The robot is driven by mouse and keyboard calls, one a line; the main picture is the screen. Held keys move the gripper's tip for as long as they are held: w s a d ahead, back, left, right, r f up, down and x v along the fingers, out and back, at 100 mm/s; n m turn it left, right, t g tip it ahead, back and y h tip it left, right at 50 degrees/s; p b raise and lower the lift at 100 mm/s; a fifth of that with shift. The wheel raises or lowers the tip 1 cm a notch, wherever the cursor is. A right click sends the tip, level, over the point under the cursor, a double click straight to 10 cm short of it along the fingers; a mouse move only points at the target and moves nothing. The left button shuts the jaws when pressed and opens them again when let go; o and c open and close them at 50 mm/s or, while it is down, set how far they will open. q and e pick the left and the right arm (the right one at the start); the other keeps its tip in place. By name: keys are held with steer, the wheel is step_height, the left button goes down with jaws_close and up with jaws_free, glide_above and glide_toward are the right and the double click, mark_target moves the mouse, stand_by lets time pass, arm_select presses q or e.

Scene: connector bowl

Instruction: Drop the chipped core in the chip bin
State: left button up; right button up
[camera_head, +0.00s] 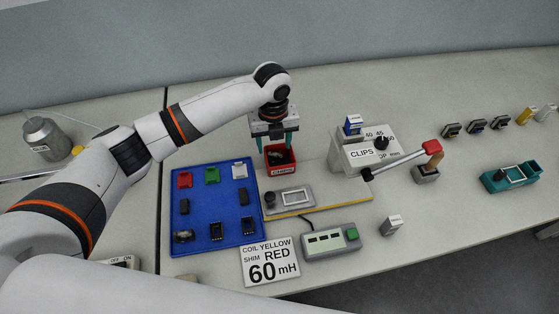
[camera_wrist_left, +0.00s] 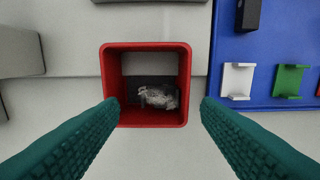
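The chip bin (camera_head: 281,169) is a small open red box with a white label, behind the blue tray's right corner. In the left wrist view the bin (camera_wrist_left: 182,60) is seen from above. A dark piece with a pale, rough, broken-looking face, seemingly the chipped core (camera_wrist_left: 158,96), lies inside on its floor. My left gripper (camera_head: 275,146) points down just above the bin. In the left wrist view its teal fingers (camera_wrist_left: 160,106) are spread wide with nothing between them. My right gripper is not in view.
The blue tray (camera_head: 206,248) holds red, green and white shims and several dark parts; one at front left (camera_head: 184,236) looks rough and greyish.

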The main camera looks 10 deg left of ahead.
arm_select(q)
step_height(320, 180, up, 12)
steer(key=b, duration=0.1)
stand_by(0.6)
steer(key=shift+f, duration=0.1)
stand_by(0.3)
